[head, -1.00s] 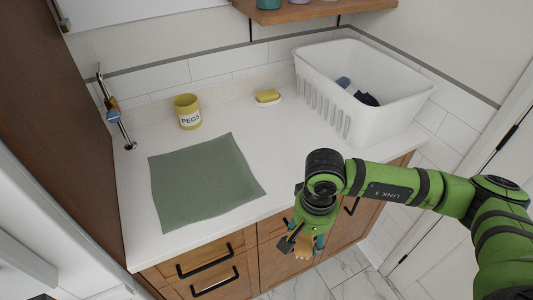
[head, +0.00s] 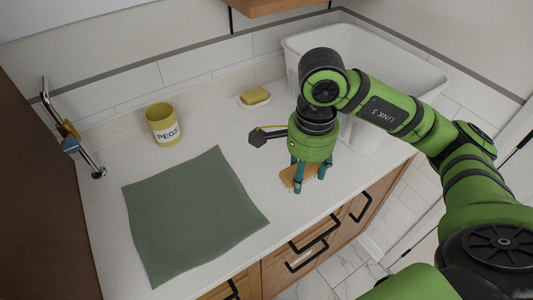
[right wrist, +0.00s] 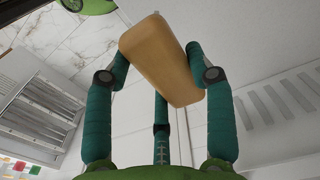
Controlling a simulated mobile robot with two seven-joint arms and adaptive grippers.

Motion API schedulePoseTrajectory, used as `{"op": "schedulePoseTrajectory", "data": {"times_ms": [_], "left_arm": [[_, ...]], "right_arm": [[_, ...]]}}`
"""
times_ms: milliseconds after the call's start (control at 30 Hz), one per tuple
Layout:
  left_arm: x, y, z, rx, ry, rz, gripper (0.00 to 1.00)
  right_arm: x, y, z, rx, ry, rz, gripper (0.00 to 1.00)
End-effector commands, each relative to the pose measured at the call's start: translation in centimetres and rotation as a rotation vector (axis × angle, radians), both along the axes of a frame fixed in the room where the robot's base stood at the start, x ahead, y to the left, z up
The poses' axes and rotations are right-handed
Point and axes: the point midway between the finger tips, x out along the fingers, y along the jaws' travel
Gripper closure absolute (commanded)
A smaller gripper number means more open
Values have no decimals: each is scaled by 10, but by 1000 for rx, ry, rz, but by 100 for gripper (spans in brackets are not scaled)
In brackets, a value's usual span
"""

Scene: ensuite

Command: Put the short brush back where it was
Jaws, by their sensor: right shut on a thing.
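The short brush (head: 288,178), a tan wooden block in the head view, is held in my right gripper (head: 308,178). It is over the counter near its front edge, right of the green cloth. I cannot tell whether it touches the counter. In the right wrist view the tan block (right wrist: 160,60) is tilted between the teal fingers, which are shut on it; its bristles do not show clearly. My left gripper is not in view.
The green cloth (head: 190,220) lies flat on the white counter (head: 225,130). A yellow PEGS pot (head: 163,124) and yellow soap (head: 255,97) on a dish stand behind. A white basket (head: 375,75) is at the back right, partly behind my arm. A metal fixture (head: 70,130) stands at left.

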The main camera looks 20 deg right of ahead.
Motion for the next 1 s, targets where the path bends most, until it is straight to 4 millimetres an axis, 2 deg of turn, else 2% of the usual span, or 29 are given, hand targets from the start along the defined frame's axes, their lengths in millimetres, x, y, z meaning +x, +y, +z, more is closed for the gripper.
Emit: {"op": "schedulePoseTrajectory", "data": {"times_ms": [67, 167, 300, 467, 567, 700, 833, 1000], "left_arm": [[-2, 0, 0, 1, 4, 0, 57], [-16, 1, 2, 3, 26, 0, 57], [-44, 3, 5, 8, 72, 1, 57], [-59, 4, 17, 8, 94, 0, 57], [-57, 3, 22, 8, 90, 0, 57], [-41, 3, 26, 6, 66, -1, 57], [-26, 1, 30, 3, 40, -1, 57], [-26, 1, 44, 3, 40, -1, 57]], "right_arm": [[2, 0, -1, 1, 1, 0, 76], [14, 1, -8, 5, 4, -1, 76], [44, -1, -27, 6, 7, -2, 76], [80, -3, -46, 3, 6, -3, 76], [97, -5, -57, 1, 5, -2, 76], [112, -6, -67, 1, 2, -1, 76], [116, -6, -73, 1, 2, 1, 76], [115, -6, -96, 1, 5, 1, 76]]}}
